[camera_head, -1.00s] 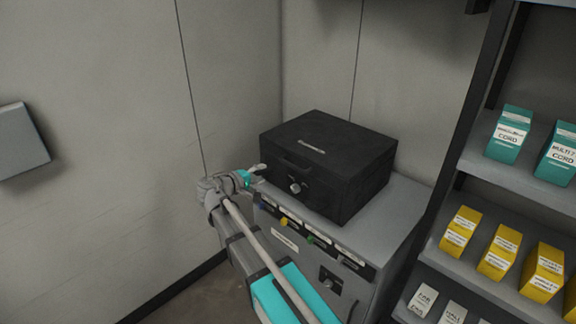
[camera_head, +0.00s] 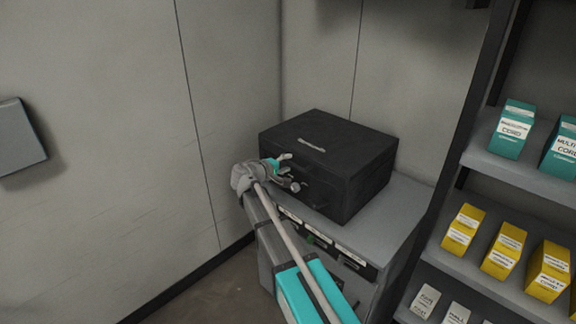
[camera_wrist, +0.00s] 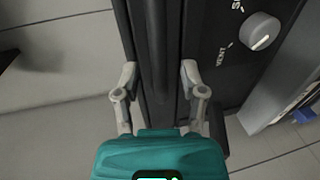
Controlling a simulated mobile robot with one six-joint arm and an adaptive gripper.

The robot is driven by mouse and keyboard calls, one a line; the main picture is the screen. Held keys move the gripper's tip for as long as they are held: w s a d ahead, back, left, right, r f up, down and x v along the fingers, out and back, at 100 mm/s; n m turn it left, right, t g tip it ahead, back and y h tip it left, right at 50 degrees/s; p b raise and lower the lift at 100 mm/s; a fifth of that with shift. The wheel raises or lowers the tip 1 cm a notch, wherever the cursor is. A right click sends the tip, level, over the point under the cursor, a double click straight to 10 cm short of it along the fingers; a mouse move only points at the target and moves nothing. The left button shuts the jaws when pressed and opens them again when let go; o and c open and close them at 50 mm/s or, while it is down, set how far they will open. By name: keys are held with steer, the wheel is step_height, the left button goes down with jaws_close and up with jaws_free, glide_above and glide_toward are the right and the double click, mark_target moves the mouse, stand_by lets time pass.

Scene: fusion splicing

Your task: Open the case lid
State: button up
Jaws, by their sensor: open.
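The black case (camera_head: 330,150) sits on a grey cabinet with its lid shut. A pale label is on the lid's top, and a round knob (camera_head: 295,187) is on the case front. My gripper (camera_head: 284,165) is open at the case front, just above and left of the knob, and hides part of the front handle area. In the wrist view my gripper's fingers (camera_wrist: 160,78) stand on either side of a dark bar-like edge of the case (camera_wrist: 155,35). The knob (camera_wrist: 260,31) there lies to the right, beside the word VENT. I cannot tell whether the fingers touch the case.
The grey cabinet (camera_head: 385,213) carries small labels and coloured parts on its front, partly hidden by my arm. A shelf rack (camera_head: 530,178) with teal, yellow and white boxes stands close on the right. Walls stand behind and left of the case. The space above the lid is clear.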

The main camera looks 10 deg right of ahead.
steer(key=shift+w+d+f, duration=0.1)
steer(key=shift+w+d, duration=0.25)
steer(key=shift+d, duration=0.15)
jaws_close()
